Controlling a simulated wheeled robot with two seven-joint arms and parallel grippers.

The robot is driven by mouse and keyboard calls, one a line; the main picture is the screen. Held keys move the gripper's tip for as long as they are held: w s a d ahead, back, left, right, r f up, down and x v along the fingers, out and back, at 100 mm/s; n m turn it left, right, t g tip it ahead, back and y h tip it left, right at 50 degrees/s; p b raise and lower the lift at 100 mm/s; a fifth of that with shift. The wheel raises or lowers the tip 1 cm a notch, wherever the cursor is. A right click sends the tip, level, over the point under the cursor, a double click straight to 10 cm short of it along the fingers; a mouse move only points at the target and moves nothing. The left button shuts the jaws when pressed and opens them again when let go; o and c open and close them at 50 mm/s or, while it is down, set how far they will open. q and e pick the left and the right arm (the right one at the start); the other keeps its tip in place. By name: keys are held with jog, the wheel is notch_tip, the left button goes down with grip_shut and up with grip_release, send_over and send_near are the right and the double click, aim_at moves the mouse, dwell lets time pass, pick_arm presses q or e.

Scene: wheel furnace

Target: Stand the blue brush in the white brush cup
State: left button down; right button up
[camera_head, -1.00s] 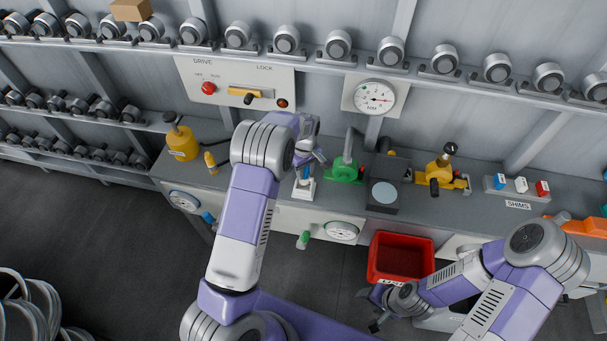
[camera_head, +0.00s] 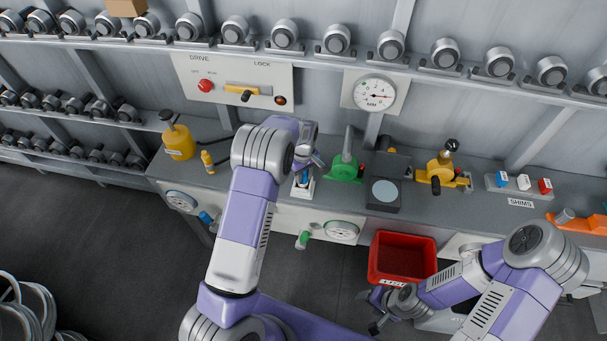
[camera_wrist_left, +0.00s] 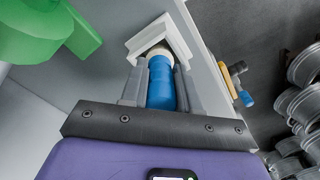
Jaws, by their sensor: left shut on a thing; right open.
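The blue brush (camera_wrist_left: 161,85) is between the fingers of my left gripper (camera_wrist_left: 160,85), which is shut on it. The far end of the brush meets the white brush cup (camera_wrist_left: 168,32) in the left wrist view; a pale band shows at the cup's mouth. How deep the brush sits in the cup I cannot tell. In the head view the cup (camera_head: 303,188) stands on the bench's front part, with my left gripper (camera_head: 306,172) just above it and the blue brush partly hidden. My right gripper (camera_head: 374,312) is open and empty, low before the red bin.
A green device (camera_head: 344,169) stands right of the cup, and a dark block with a pale disc (camera_head: 385,192) beyond it. A yellow can (camera_head: 178,141) and small yellow bottle (camera_head: 207,161) are to the left. The red bin (camera_head: 403,282) is in front of the bench.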

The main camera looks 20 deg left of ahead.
pick_arm(q)
jog(key=shift+f+b, duration=0.4)
jog(key=shift+f, duration=0.2)
jog(key=shift+c, duration=0.9)
grip_release()
notch_tip(320, 180, up, 14)
jog(key=p, duration=0.9)
jog(key=shift+r, duration=0.15)
jog(key=s+d, duration=0.3)
jog(key=s, duration=1.2)
jog(key=shift+s, duration=0.35)
